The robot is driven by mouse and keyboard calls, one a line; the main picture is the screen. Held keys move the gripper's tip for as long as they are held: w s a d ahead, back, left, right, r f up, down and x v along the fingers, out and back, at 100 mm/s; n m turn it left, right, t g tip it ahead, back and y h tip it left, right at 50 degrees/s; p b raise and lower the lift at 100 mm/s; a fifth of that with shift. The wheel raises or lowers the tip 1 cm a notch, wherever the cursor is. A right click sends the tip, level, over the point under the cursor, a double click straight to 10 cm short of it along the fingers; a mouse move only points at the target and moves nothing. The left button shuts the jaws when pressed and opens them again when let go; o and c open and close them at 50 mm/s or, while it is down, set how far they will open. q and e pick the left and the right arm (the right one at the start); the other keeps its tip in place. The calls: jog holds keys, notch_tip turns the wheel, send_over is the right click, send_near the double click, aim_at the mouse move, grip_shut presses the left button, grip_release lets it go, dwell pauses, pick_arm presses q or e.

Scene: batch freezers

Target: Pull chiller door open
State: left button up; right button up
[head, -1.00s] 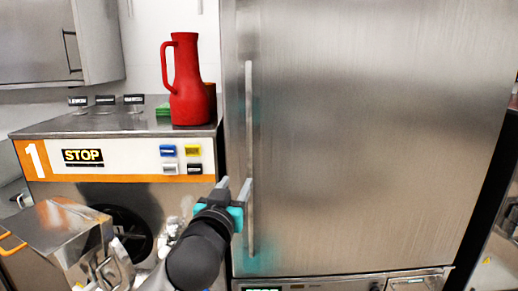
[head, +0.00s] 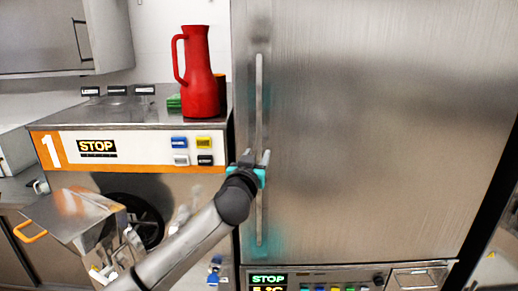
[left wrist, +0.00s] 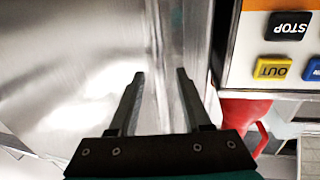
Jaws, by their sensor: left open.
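The chiller door (head: 370,130) is a tall brushed-steel panel that fills the right of the head view, and it looks shut. Its long vertical bar handle (head: 259,95) runs near the door's left edge. My left gripper (head: 256,158) is open at about the handle's mid-height, with its fingertips close to either side of the bar. In the left wrist view, the two fingers (left wrist: 158,80) are spread apart with the handle (left wrist: 163,55) running between them. I cannot tell whether they touch it. My right gripper is not in view.
Left of the chiller stands machine 1 (head: 120,148), with a STOP display and coloured buttons. A red jug (head: 202,85) stands on its top. A steel hopper (head: 75,215) juts out at lower left. A control panel (head: 330,280) lies below the door.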

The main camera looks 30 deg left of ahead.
aim_at(259, 152)
pick_arm(q)
jog(key=shift+x, duration=1.65)
grip_shut()
dwell(0.4)
